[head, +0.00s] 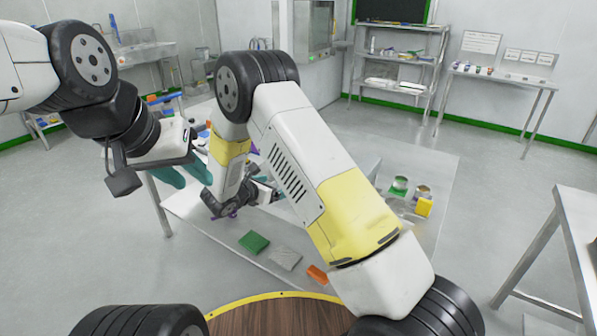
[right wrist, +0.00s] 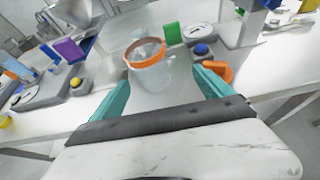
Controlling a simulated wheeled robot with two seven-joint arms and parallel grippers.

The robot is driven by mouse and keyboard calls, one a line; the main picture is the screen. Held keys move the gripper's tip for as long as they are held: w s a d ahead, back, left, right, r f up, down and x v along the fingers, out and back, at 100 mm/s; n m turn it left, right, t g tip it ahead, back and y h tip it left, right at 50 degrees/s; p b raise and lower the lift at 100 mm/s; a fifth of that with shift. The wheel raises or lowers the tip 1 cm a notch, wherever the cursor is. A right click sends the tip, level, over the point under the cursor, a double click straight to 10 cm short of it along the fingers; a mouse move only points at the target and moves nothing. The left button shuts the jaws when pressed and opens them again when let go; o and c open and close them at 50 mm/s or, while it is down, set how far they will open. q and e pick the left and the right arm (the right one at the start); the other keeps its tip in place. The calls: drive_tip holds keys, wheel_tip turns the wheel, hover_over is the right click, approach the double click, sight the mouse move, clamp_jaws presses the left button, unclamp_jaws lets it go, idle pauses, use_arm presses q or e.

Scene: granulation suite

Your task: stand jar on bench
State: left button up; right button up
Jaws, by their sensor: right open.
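A clear jar with an orange rim (right wrist: 148,72) shows in the right wrist view, mouth up, beyond and between the teal fingers of my right gripper (right wrist: 161,80). The fingers are spread apart with the jar in the gap, and I see neither touch it. Whether its base rests on the bench (right wrist: 75,113) is hard to tell. In the head view my left gripper (head: 186,172) hangs over the bench's left end, teal fingers apart, and I see nothing between them. My right arm hides the jar and most of my right gripper there.
A green block (head: 254,243), a grey pad (head: 285,259) and an orange block (head: 318,274) lie near the bench's front edge. Cans and a yellow block (head: 424,207) stand at its right.

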drive_tip(key=s+d+r+m+g+y, duration=0.2)
drive_tip(key=s+d+r+m+g, duration=0.5)
drive_tip(key=s+d+r+m, duration=0.85)
drive_tip(key=s+r+m+t+y, duration=0.1)
drive_tip(key=s+r+m+y, duration=0.3)
drive_tip(key=s, duration=0.5)
drive_tip(key=s+r+m+t+y, duration=0.1)
drive_tip(key=s+r+m+y, duration=0.3)
drive_tip(key=s+r+m, duration=0.3)
drive_tip(key=shift+s+a+r+m+t, duration=0.15)
drive_tip(key=shift+s+r+m+t, duration=0.15)
drive_tip(key=shift+s+m, duration=0.5)
